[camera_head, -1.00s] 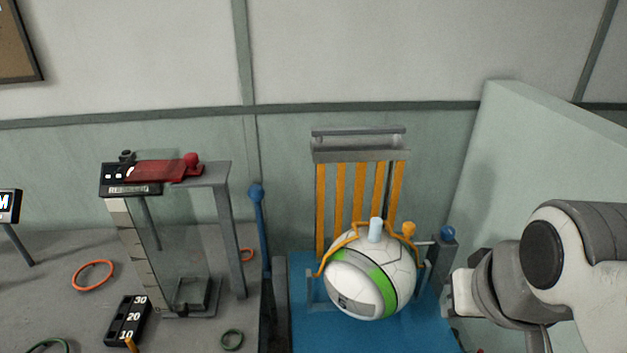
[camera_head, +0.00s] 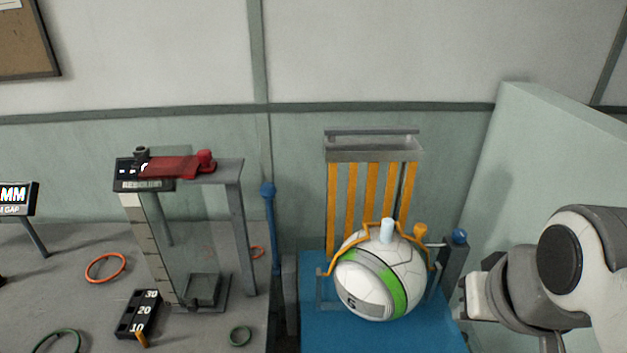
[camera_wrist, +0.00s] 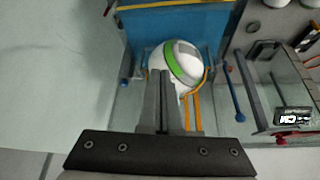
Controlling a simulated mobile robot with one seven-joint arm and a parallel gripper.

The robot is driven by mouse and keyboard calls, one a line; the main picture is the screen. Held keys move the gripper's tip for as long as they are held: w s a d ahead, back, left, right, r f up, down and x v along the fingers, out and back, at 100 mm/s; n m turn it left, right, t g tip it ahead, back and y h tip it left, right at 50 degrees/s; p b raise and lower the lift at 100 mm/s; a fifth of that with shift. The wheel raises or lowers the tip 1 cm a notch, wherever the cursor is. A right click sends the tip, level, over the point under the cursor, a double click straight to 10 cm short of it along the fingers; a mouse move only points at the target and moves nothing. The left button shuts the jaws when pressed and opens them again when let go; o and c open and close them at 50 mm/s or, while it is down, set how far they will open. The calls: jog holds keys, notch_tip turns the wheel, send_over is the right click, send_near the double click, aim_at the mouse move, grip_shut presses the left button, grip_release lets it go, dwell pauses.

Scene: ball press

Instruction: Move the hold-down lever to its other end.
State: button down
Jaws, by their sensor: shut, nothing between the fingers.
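The white and green ball (camera_head: 378,282) sits on the blue base of the press. An orange bail (camera_head: 340,250) arches over it, with a pale cylinder (camera_head: 387,231) on top and an orange knob (camera_head: 420,231) on its right; this appears to be the hold-down lever, though no label confirms it. In the wrist view the ball (camera_wrist: 178,66) lies just beyond my gripper (camera_wrist: 166,76), and an orange bar (camera_wrist: 203,80) shows at its side. My gripper is shut and empty, apart from the bail as far as I can see. The fingers partly hide the ball.
A blue-knobbed lever (camera_head: 268,190) stands left of the press, and a blue knob (camera_head: 459,236) tops its right post. A pale panel (camera_head: 545,150) stands to the right. A grey gauge stand (camera_head: 240,215) and several rings occupy the bench at left.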

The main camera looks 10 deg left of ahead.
jog(key=c, duration=1.2)
grip_release()
jog(key=shift+w+a, duration=0.25)
jog(key=shift+w, duration=0.05)
jog(key=shift+c, duration=0.2)
jog(key=o, duration=0.5)
jog(key=w+a+y, duration=0.1)
jog(key=w+a, duration=0.2)
jog(key=w+a+t+y+b, duration=0.1)
jog(key=w+a, duration=0.2)
jog(key=w, duration=0.1)
jog(key=w+a+n+t+y, duration=0.1)
jog(key=w+a, duration=0.2)
jog(key=a, duration=0.1)
jog(key=shift+w+f+y+b, duration=0.2)
jog(key=shift+f+y+b, duration=0.1)
jog(key=shift+y+b, duration=0.1)
jog(key=m+t+h+b, duration=0.1)
jog(key=t+h+b, duration=0.35)
jog(key=t, duration=0.55)
send_near(272, 195)
notch_tip(272, 195, down, 4)
jog(key=s+a, duration=0.1)
jog(key=s, duration=0.1)
jog(key=shift+y, duration=0.35)
jog(key=w+b, duration=0.1)
jog(key=w, duration=1.6)
